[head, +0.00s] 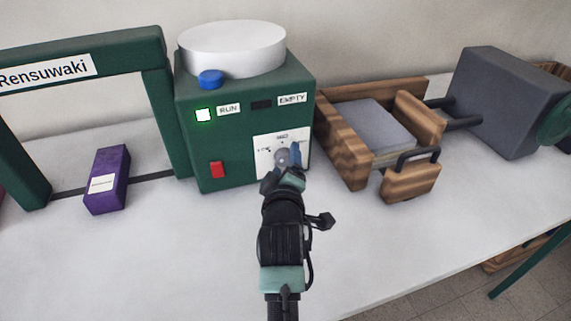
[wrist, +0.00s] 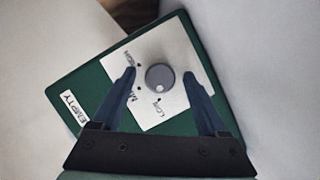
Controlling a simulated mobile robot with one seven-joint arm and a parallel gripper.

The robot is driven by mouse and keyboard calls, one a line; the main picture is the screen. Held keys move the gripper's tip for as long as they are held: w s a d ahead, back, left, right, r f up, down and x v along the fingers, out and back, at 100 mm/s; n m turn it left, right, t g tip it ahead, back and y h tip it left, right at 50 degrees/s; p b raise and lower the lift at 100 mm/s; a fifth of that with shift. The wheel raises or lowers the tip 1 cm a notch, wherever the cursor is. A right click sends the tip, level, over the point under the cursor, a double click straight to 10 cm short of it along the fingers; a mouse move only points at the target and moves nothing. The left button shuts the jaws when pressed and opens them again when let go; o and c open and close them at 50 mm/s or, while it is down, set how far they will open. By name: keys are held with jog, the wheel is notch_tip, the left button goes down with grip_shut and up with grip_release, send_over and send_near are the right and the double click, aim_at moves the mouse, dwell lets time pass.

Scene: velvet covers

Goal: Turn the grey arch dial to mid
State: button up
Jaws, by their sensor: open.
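The grey dial (wrist: 159,77) is a round knob on a white plate (wrist: 176,48) with marked positions; LOW can be read, and the other labels are partly hidden. A small light dot on the knob lies toward the LOW side in the wrist view. In the head view the dial (head: 282,156) sits low on the front of a green machine (head: 236,152), partly covered by my gripper. My gripper (wrist: 160,75) is open, with one blue finger on each side of the dial. I see gaps between the fingers and the knob.
The green machine carries a lit RUN lamp (head: 203,115), a red switch (head: 218,170), a blue knob (head: 210,79) and a white drum (head: 232,48). A purple box (head: 107,180) stands left, by a green arch (head: 165,110). A wooden tray (head: 345,150) stands right. The front tabletop is clear.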

jog(key=shift+c, duration=0.3)
grip_shut()
jog(key=shift+r+p, duration=0.1)
jog(key=shift+p, duration=0.25)
jog(key=shift+r+m+p, duration=0.1)
jog(key=shift+m+p, duration=0.4)
jog(key=shift+p, duration=0.1)
jog(key=shift+d+r+m+g+y+p, duration=0.1)
jog(key=shift+m+g+y+p, duration=0.45)
jog(key=shift+m+p, duration=0.4)
jog(key=shift+d+m+g+y+p, duration=0.1)
jog(key=shift+m+g+y+p, duration=0.35)
jog(key=shift+m+y+p, duration=0.55)
jog(key=shift+f+m+g+y+b, duration=0.15)
jog(key=shift+m+y, duration=0.25)
jog(key=shift+m, duration=0.45)
jog(key=shift+f+m+g+y+b, duration=0.15)
jog(key=shift+m+g+y, duration=0.15)
jog(key=shift+m, duration=0.5)
jog(key=shift+r, duration=0.1)
